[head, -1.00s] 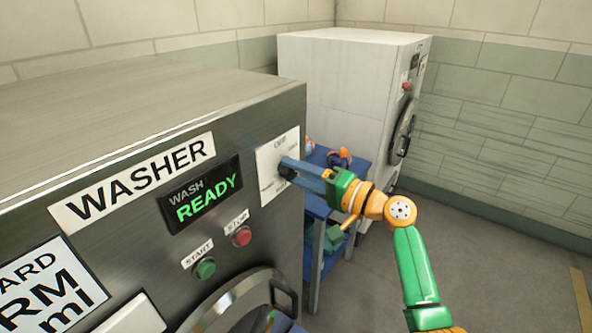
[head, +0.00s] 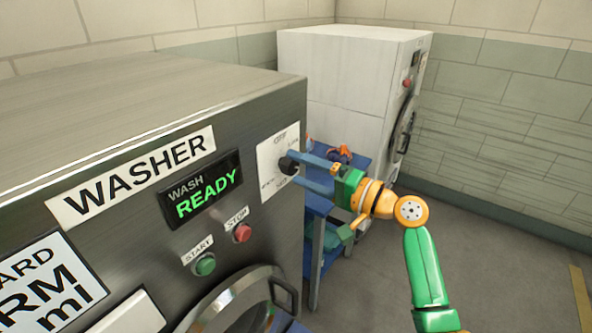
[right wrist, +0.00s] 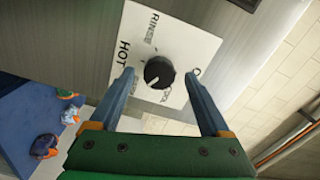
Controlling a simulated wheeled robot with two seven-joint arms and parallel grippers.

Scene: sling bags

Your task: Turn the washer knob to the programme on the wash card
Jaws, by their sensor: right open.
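The black washer knob (head: 287,165) sits on a white dial plate (head: 268,183) at the right end of the washer's front. My right gripper (head: 292,168) is open, its two blue fingers apart on either side of the knob. In the right wrist view the knob (right wrist: 158,72) stands between the fingertips with a gap on both sides. A pale mark on it points to the lower left of that picture. RINSE and HOT are readable there; other labels are partly hidden. My left gripper is not in view.
The display (head: 200,190) reads WASH READY. A green START button (head: 205,265) and red STOP button (head: 242,233) are below it, above the round door (head: 235,300). A blue table (head: 318,205) with small items and a white machine (head: 345,85) stand behind my right arm.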

